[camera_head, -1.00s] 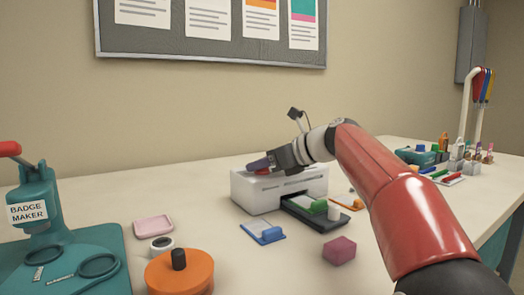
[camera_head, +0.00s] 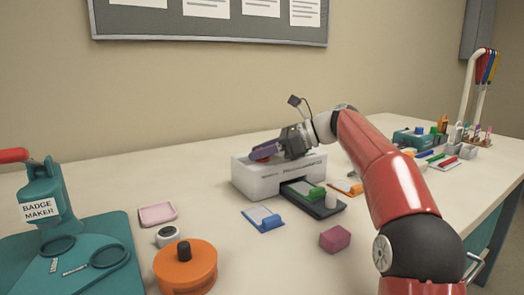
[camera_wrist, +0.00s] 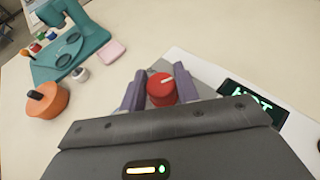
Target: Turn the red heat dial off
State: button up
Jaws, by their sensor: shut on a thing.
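The white laminator (camera_head: 262,180) stands on the bench, with a dark tray at its front. Its red heat dial (camera_wrist: 161,88) is on top and carries a pale pointer line on its face. The dial also shows in the head view (camera_head: 264,152), partly hidden by the gripper. My gripper (camera_wrist: 159,92) is shut on the dial, with one purple-grey finger on each side of it. A dark display (camera_wrist: 252,104) beside the dial shows glowing green letters that look like "HOT". My gripper in the head view (camera_head: 265,150) reaches the laminator top from the right.
A teal badge maker (camera_head: 45,210) and an orange round container (camera_head: 185,265) stand at the left. A pink dish (camera_head: 157,214), blue-clipped card (camera_head: 264,219) and magenta block (camera_head: 335,239) lie around the laminator. Several coloured items crowd the right end.

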jog(key=o, duration=1)
jog(key=shift+d, duration=0.1)
jog(key=v, duration=0.7)
jog(key=shift+d+r, duration=0.2)
jog(key=shift+d, duration=0.05)
